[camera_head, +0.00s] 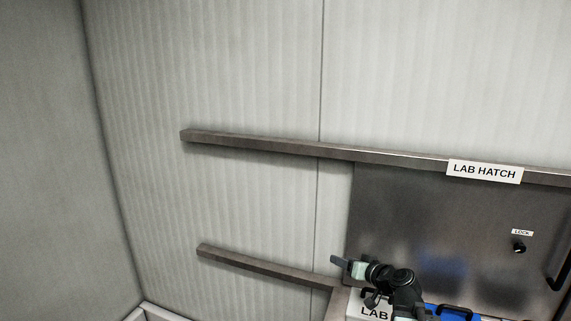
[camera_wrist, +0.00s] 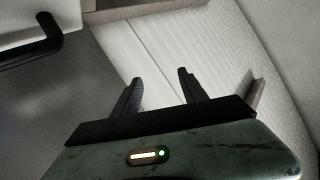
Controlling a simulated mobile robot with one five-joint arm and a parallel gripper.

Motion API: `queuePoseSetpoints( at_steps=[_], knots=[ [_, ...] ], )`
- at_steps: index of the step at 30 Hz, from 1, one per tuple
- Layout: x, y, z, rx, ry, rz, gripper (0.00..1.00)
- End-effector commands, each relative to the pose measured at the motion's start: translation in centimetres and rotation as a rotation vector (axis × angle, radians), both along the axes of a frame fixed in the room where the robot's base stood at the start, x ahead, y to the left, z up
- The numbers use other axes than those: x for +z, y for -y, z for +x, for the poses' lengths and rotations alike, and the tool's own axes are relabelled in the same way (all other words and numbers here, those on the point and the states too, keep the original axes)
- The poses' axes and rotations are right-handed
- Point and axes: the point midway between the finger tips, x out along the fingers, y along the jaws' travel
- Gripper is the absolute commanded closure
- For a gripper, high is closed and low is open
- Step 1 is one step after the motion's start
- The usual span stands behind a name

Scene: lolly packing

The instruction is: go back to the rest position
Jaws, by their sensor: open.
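My gripper (camera_head: 343,263) is at the lower middle right in the head view, in front of the wall near the left edge of the metal hatch panel. In the wrist view, the two dark fingers of my gripper (camera_wrist: 160,90) stand apart with nothing between them. A white ribbed wall shows beyond the fingers.
A metal hatch panel (camera_head: 420,220) labelled LAB HATCH has a knob (camera_head: 519,247) and a dark handle (camera_head: 558,272). Two rails (camera_head: 270,145) run along the wall. A blue object (camera_head: 452,312) and a white LAB-marked surface (camera_head: 372,311) lie below. The left wall area is clear.

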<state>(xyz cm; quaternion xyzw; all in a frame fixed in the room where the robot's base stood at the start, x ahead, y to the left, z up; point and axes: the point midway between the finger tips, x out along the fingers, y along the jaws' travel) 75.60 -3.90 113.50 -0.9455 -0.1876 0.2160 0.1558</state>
Motion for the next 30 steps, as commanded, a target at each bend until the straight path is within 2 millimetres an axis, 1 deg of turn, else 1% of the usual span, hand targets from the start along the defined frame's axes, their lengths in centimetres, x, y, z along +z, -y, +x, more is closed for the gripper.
queuePoseSetpoints(
  at_steps=[1, 2, 3, 5, 6, 7, 8, 9, 11, 12, 13, 15, 16, 18, 30],
  knots=[
    [-1.7, -4.2, -0.8, 0.085, -0.062, -0.044, 0.5],
    [-2.8, -6.2, -1.5, 0.13, -0.107, -0.072, 0.5],
    [-4.5, -8.7, -2.6, 0.188, -0.175, -0.117, 0.5],
    [-7.1, -11.7, -4.8, 0.26, -0.293, -0.193, 0.5],
    [-9.1, -13.0, -6.6, 0.295, -0.387, -0.255, 0.5],
    [-10.5, -13.4, -8.1, 0.309, -0.466, -0.306, 0.5],
    [-11.7, -13.1, -9.4, 0.307, -0.545, -0.352, 0.5],
    [-13.1, -12.0, -11.1, 0.284, -0.647, -0.411, 0.5],
    [-14.4, -9.2, -13.2, 0.215, -0.785, -0.476, 0.5],
    [-14.9, -7.6, -14.4, 0.165, -0.864, -0.508, 0.5],
    [-15.2, -6.5, -15.3, 0.127, -0.916, -0.529, 0.5],
    [-15.4, -4.6, -17.0, 0.042, -1.019, -0.555, 0.5],
    [-15.5, -4.1, -17.6, 0.009, -1.054, -0.556, 0.5],
    [-15.5, -4.0, -18.3, -0.032, -1.099, -0.532, 0.5],
    [-15.5, -4.0, -18.2, -0.048, -1.1, -0.519, 0.5]
  ],
)
